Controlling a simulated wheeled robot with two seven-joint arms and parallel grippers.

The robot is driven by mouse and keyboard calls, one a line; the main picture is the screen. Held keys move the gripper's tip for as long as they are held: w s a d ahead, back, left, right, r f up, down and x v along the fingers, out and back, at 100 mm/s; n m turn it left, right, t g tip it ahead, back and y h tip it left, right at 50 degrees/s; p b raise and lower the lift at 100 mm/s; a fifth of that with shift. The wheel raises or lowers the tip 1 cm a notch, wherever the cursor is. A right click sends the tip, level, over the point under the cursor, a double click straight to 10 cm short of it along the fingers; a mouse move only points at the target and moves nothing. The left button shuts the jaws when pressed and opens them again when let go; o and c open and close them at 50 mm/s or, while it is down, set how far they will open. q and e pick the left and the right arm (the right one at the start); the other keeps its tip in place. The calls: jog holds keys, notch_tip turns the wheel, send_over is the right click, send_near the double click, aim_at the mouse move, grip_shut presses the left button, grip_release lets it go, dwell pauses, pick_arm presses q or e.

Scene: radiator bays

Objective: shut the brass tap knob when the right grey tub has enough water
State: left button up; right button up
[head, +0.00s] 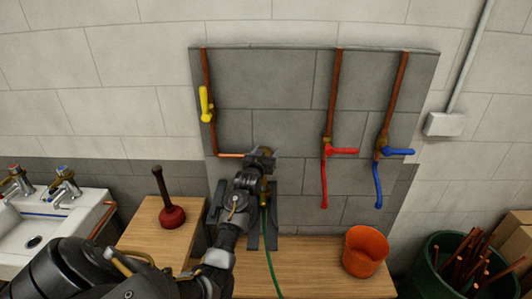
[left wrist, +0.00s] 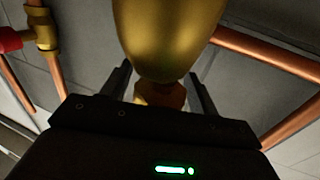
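My left gripper (head: 262,158) is up against the pipework on the grey tiled panel, at the end of the left copper pipe. In the left wrist view a rounded brass body, seemingly the brass tap or its knob (left wrist: 168,35), fills the top middle. The left gripper's two dark fingers (left wrist: 160,82) stand apart on either side of its lower end. The brass hides the fingertips, so I cannot tell whether they touch it. In the head view my gripper mostly covers the brass tap. No grey tub or water level shows in either view. My right gripper is not in view.
A green hose (head: 268,250) hangs below my gripper. Yellow (head: 206,104), red (head: 341,150) and blue (head: 398,151) valve handles sit on the panel's pipes. An orange bucket (head: 364,252) and a plunger (head: 171,214) stand on wooden tops. A sink (head: 92,218) is left, a green bin (head: 428,258) right.

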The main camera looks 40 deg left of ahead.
pick_arm(q)
jog(key=c, duration=0.8)
jog(key=shift+h, duration=0.3)
jog(key=m+t+h, duration=0.1)
jog(key=m+h, duration=0.2)
jog(key=h, duration=0.1)
jog(key=shift+d+f+b, duration=0.1)
jog(key=shift+b, duration=0.3)
jog(key=m+h, duration=0.1)
jog(key=m+h+b, duration=0.1)
jog(key=h, duration=0.1)
jog(key=shift+d+h, duration=0.25)
jog(key=shift+h, duration=0.05)
jog(key=m+h+b, duration=0.2)
jog(key=h, duration=0.1)
jog(key=shift+d+f+m+g+b, duration=0.2)
jog(key=shift+m+g+b, duration=0.1)
jog(key=shift+b, duration=0.1)
jog(key=shift+d+r+m+g+h+b, duration=0.15)
jog(key=shift+m+g+h+b, duration=0.1)
jog(key=shift+m+h+b, duration=0.35)
jog(key=shift+d+r+m+g+h+b, duration=0.1)
jog(key=shift+m+g+h+b, duration=0.2)
jog(key=shift+h+b, duration=0.45)
jog(key=shift+h, duration=0.35)
